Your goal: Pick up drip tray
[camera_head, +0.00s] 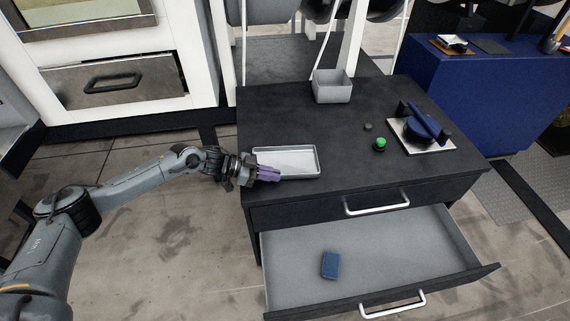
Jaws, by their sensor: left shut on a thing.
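The drip tray (300,160) is a shallow, light grey rectangular tray. It lies at the left front of the dark cabinet top (350,130). My left gripper (277,174), with purple fingers, reaches in from the left. Its fingertips are at the tray's near left edge, and it is shut on the tray there. The fingers cover part of that edge. I cannot tell whether the tray is lifted off the top. My right gripper is not in view.
A grey open bin (332,87) stands at the back of the top. A green button (379,144) and a blue-handled device (424,125) are to the right. Below, an open drawer (400,245) juts forward with a blue block (330,265) inside.

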